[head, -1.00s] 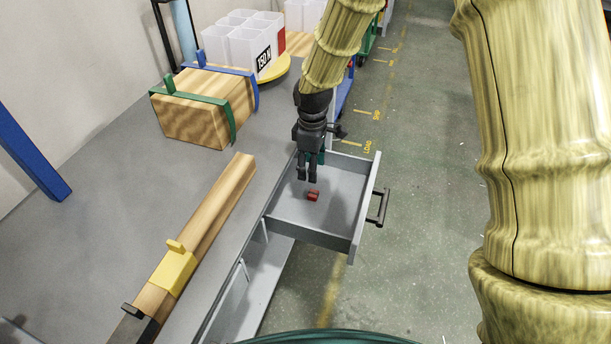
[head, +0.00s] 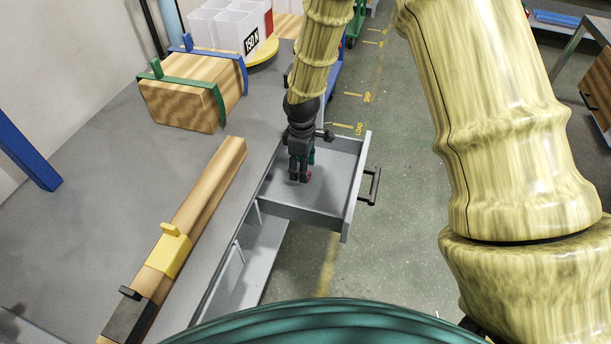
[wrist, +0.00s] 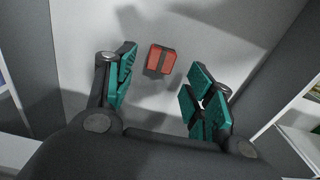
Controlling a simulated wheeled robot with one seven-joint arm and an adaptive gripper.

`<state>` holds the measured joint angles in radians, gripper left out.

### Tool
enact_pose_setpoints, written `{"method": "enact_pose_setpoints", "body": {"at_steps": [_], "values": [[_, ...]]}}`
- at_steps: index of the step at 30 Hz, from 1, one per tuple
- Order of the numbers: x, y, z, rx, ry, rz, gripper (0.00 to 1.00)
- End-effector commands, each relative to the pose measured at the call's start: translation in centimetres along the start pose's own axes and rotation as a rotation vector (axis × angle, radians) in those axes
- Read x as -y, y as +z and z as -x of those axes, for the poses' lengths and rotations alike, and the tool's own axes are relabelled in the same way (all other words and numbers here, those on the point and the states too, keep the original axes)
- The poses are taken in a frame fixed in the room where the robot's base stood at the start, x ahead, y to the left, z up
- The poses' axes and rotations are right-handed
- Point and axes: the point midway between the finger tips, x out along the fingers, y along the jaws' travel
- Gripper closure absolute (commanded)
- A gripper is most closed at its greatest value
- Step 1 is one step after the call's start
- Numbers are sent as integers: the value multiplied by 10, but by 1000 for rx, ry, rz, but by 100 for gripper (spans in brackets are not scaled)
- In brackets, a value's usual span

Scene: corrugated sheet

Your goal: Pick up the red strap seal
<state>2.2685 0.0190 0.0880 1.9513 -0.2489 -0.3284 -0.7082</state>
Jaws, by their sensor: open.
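The red strap seal (wrist: 161,60) is a small red block with a darker band across its middle. It lies on the floor of the open grey drawer (head: 338,194). In the wrist view it sits ahead of my gripper (wrist: 160,88), between the lines of the two teal-padded fingers and nearer the left one. The fingers are spread and nothing is between the pads.
Drawer walls stand close around my gripper; the drawer handle (head: 370,187) is on the right. The bench to the left holds a wooden beam with a yellow clamp (head: 168,252), a strapped wooden block (head: 185,106) and white bins (head: 222,26). Open floor lies right of the drawer.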

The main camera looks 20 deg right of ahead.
Motion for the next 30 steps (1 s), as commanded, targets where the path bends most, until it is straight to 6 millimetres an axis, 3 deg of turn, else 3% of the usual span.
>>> {"method": "enact_pose_setpoints", "body": {"at_steps": [4,12,13,20,30], "values": [[1,1,-18,2,-2,-1,46],[0,1,-23,0,0,-1,46],[0,1,-23,0,-1,-1,48],[0,1,-23,0,-1,-1,88],[0,1,-21,0,0,-1,89]]}}
